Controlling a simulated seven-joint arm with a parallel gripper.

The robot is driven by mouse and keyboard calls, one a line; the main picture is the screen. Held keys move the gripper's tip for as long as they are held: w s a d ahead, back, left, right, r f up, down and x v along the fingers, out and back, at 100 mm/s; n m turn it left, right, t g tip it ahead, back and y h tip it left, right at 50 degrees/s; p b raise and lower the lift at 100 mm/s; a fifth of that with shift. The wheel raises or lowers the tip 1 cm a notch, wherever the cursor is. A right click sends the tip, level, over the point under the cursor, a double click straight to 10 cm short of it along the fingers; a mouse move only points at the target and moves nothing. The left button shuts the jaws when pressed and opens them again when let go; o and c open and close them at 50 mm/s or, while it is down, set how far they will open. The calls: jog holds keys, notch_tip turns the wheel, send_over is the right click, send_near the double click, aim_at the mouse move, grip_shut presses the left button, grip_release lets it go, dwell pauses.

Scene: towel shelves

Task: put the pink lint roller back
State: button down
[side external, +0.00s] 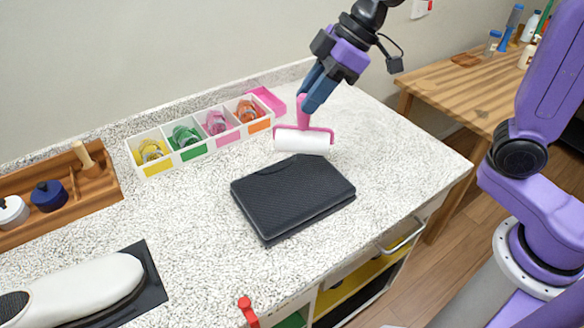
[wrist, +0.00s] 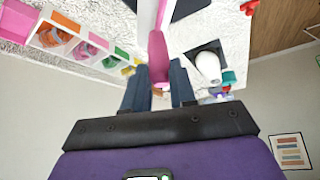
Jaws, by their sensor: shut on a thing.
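My gripper (side external: 306,100) is shut on the handle of the pink lint roller (side external: 302,141). The roller hangs below the fingers, handle up, with its white cylinder about level and a pink frame above it. It appears just behind the black folded item; I cannot tell if it touches the counter. In the wrist view, the pink handle (wrist: 158,55) lies between the blue fingers of my gripper (wrist: 160,72). A pink flat holder (side external: 268,100) lies at the right end of the compartment box, left of and behind the roller, and looks empty.
The white box (side external: 157,167) has yellow, green, pink and orange compartments holding items. A black folded item (side external: 293,195) lies mid-counter. A wooden tray (side external: 105,185) is at left, a white iron-like object (side external: 85,290) at front left. The right counter is clear.

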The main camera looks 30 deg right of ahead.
jog(key=w+d+r+m+t+h, duration=0.1)
jog(key=w+d+m+t+h, duration=0.1)
jog(key=w+d+m, duration=0.6)
jog(key=w+d+m+t+h, duration=0.15)
jog(key=w+d, duration=0.25)
jog(key=w, duration=0.7)
jog(key=w+a+f, duration=0.2)
jog(key=w+f, duration=1.1)
jog(key=w, duration=0.1)
jog(key=shift+a+f, duration=0.1)
jog(key=c, duration=0.9)
grip_release()
